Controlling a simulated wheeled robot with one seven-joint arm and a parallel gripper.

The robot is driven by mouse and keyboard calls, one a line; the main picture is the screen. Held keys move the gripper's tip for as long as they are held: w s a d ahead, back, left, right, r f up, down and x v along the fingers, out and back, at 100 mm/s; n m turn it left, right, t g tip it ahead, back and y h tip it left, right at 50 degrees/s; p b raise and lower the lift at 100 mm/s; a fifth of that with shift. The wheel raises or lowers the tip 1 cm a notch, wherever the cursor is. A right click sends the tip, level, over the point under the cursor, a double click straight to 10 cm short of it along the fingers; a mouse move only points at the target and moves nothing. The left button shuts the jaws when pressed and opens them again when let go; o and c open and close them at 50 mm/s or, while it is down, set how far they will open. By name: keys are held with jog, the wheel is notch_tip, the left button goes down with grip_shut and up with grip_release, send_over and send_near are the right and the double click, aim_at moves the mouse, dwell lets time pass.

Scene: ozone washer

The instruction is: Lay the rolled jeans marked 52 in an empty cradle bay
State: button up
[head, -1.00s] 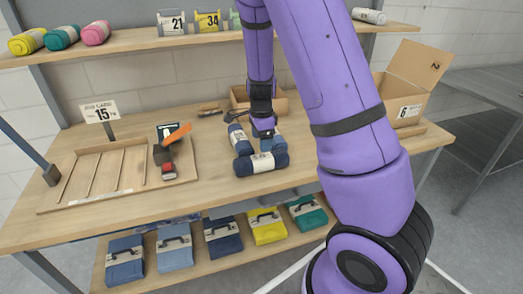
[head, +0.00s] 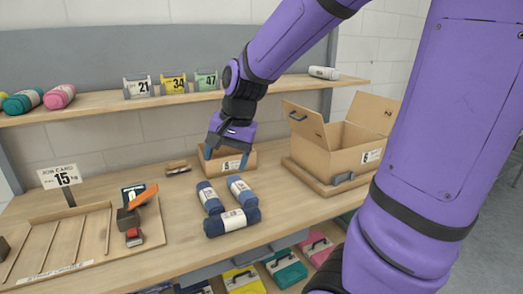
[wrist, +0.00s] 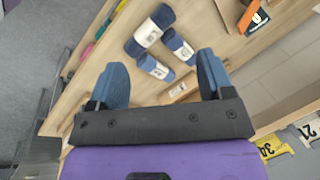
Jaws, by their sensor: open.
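Three dark blue rolled jeans with pale paper bands lie close together on the bench: a left roll (head: 210,200), a right roll (head: 242,191) and a front roll (head: 225,223). The band numbers are too small to read, so I cannot tell which is 52. The wooden cradle (head: 62,266) lies at the left, with thin slats dividing its bays; the visible slatted bays look empty. In the wrist view the rolls (wrist: 150,27) show beyond the open fingers (wrist: 160,75).
A job card (head: 60,176) reads 15 kg. An open cardboard box (head: 345,147) stands at right. The small bin (head: 248,161) sits behind the rolls. A shelf (head: 100,113) runs above.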

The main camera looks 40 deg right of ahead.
jog(key=s+a+r+n+t, duration=0.1)
jog(key=s+r+n, duration=0.2)
jog(key=s, duration=0.4)
jog(key=s+a+r+n+t+h, duration=0.1)
jog(key=s+r+n, duration=0.3)
jog(key=s+n, duration=0.1)
jog(key=shift+s+a+r+n, duration=0.15)
jog(key=shift+s+a+n, duration=0.2)
jog(key=shift+s, duration=0.5)
jog(key=shift+s+n+t+h, duration=0.3)
jog(key=shift+s+h, duration=0.1)
jog(key=shift+s, duration=0.15)
jog(key=shift+c, duration=0.4)
jog(key=m+g, duration=0.5)
jog(key=m, duration=1.6)
send_over(232, 214)
notch_tip(232, 214, down, 27)
jog(key=shift+r, duration=0.15)
jog(key=shift+w+d+f, duration=0.1)
jog(key=shift+d+f, duration=0.15)
jog(key=shift+f, duration=0.35)
jog(key=shift+a+f, duration=0.2)
jog(key=shift+f, duration=4.95)
